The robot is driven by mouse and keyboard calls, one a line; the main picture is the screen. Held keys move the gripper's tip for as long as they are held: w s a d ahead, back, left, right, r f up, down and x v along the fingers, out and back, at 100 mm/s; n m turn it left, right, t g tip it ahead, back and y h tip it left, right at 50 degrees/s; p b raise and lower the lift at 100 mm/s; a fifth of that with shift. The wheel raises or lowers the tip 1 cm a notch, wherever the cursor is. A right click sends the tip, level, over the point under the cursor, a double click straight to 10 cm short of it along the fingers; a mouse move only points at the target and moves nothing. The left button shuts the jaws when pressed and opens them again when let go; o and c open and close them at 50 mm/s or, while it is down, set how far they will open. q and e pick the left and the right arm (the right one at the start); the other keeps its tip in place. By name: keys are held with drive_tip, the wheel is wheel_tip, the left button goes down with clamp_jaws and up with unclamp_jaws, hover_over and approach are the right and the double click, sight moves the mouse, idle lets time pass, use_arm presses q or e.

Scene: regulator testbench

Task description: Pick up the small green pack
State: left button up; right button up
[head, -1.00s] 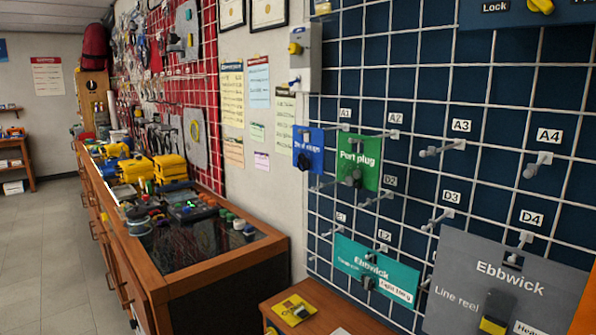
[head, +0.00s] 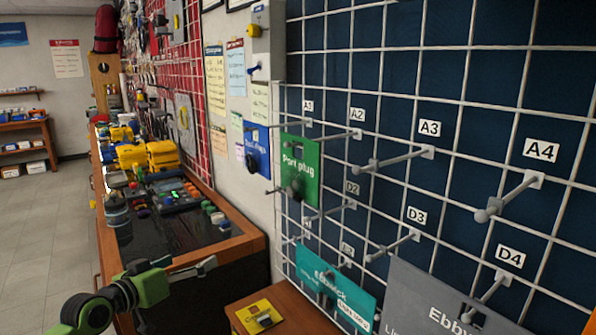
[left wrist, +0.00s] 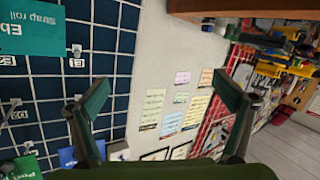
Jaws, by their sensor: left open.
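The small green pack (head: 299,170), labelled "Port plug", hangs upright on a peg of the blue wire-grid wall, near labels A1 and A2. In the left wrist view, which is turned over, part of a green pack (left wrist: 22,168) shows at the lower left corner. My left gripper (head: 190,272) is low at the left in the head view, over the bench side and well apart from the green pack. In the left wrist view its two fingers (left wrist: 146,92) are spread wide with nothing between them. My right gripper is out of view.
A blue pack (head: 257,150) hangs just left of the green one. A teal pack (head: 334,283) and a grey pack (head: 440,305) hang below. Bare pegs stick out at right. A wooden surface (head: 285,312) holds a yellow pack (head: 260,317). The cluttered bench (head: 240,245) stands left.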

use_arm(q)
drive_tip(key=s+d+r+m+h, duration=0.2)
drive_tip(key=d+r, duration=0.1)
drive_tip(key=r, duration=0.5)
drive_tip(key=s+d+r+m+h, duration=0.1)
drive_tip(key=s+d+r, duration=0.1)
drive_tip(key=r, duration=0.6)
drive_tip(key=m+g+h+p, duration=0.1)
drive_tip(key=m+g+h, duration=0.2)
drive_tip(key=m+h, duration=0.25)
approach(292, 173)
drive_tip(key=s+a+r, duration=0.2)
drive_tip(key=a+r, duration=0.1)
drive_tip(key=r, duration=0.1)
drive_tip(key=shift+m+g, duration=0.3)
drive_tip(key=shift+m, duration=0.05)
drive_tip(key=p+x, duration=0.5)
drive_tip(key=x, duration=0.8)
drive_tip(key=shift+w+f+p, duration=0.1)
drive_tip(key=shift+w+p, duration=0.05)
drive_tip(key=shift+p, duration=0.25)
drive_tip(key=shift+w+d+f, duration=0.1)
drive_tip(key=shift+w+d, duration=0.05)
drive_tip(key=shift+d, duration=0.05)
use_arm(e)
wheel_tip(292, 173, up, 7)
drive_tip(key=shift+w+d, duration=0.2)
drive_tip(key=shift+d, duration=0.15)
